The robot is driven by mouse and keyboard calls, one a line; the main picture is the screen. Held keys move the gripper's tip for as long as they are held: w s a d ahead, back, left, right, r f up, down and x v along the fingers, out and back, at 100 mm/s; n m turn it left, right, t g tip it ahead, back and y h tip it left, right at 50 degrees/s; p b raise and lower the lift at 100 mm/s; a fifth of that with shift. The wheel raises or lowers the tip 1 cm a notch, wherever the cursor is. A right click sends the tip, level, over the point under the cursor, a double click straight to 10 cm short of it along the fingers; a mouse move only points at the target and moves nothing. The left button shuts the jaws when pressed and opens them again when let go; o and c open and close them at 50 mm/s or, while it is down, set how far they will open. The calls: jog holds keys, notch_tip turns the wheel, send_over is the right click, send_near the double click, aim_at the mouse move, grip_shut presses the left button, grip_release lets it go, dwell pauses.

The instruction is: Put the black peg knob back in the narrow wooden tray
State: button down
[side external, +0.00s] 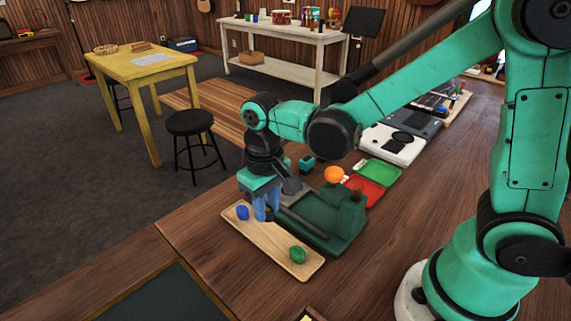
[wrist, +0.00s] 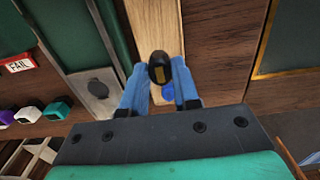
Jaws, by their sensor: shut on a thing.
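My gripper (side external: 265,212), with blue fingers, is low over the far half of the narrow wooden tray (side external: 268,246). In the wrist view my gripper (wrist: 159,76) is shut on the black peg knob (wrist: 159,66), with the tray (wrist: 154,28) behind it. The knob is hidden by the fingers in the side view, and I cannot tell whether it touches the tray. A blue knob (side external: 243,212) sits in the tray close beside the fingers; it also shows partly in the wrist view (wrist: 168,93). A green knob (side external: 298,255) sits at the tray's near end.
A dark green fixture (side external: 338,222) stands directly right of the tray. Beyond it are a teal block (side external: 306,163), an orange ball (side external: 334,174), a red tray (side external: 367,192) and a green tray (side external: 381,171). The tray's middle, between the fingers and the green knob, is clear.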

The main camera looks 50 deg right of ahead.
aim_at(268, 236)
jog(key=shift+f, duration=2.3)
jog(key=shift+f, duration=0.1)
jog(key=c, duration=0.7)
grip_release()
jog(key=shift+o, duration=0.2)
notch_tip(268, 236, up, 12)
jog(key=shift+r, duration=0.1)
jog(key=shift+s+d+r, duration=0.1)
jog(key=shift+s+d, duration=0.05)
jog(key=shift+d, duration=0.1)
jog(key=s+d+t, duration=0.3)
jog(key=d+t, duration=0.3)
jog(key=t, duration=0.1)
jog(key=shift+s+r, duration=0.15)
jog(key=shift+s, duration=0.1)
